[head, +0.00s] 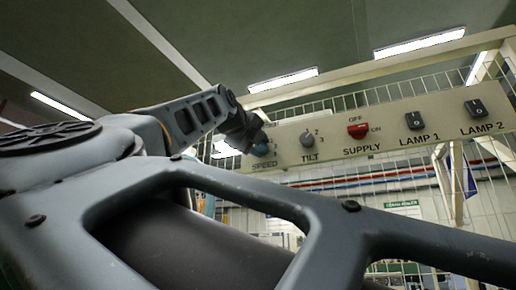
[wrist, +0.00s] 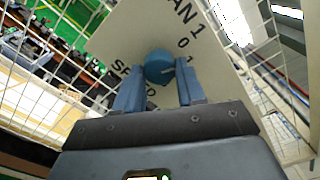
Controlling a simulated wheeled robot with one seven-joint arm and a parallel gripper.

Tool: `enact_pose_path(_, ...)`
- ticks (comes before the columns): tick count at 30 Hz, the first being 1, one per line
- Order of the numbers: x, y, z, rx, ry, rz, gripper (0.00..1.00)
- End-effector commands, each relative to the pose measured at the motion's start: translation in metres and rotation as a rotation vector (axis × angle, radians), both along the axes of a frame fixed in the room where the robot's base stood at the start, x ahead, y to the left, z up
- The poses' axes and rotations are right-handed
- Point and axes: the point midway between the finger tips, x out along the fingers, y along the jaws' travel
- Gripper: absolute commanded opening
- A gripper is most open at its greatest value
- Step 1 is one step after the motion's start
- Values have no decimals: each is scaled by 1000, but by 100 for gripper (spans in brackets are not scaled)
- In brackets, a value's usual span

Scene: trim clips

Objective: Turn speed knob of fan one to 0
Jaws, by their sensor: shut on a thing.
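The speed knob of fan one (wrist: 159,66) is a round blue knob on a beige panel, seen at the top centre of the wrist view. The letters "AN 1", "0", "1" and part of "SPEED" are printed around it. My gripper (wrist: 158,82) has its two blue fingers closed on either side of the knob. In the head view the gripper (head: 256,140) is at the panel's left end, above the "SPEED" label, and the arm hides part of the knob.
The beige panel (head: 385,122) continues right with a grey tilt knob (head: 307,139), a red supply switch (head: 357,131), and the lamp 1 (head: 414,121) and lamp 2 (head: 476,108) switches. Wire mesh surrounds the panel. My arm fills the lower left.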

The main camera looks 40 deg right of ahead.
Motion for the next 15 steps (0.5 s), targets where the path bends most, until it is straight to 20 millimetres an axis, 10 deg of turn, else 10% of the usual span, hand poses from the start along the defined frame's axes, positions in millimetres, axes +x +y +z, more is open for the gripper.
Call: enact_pose_path(15,1,2,1,-110,298,6,8)
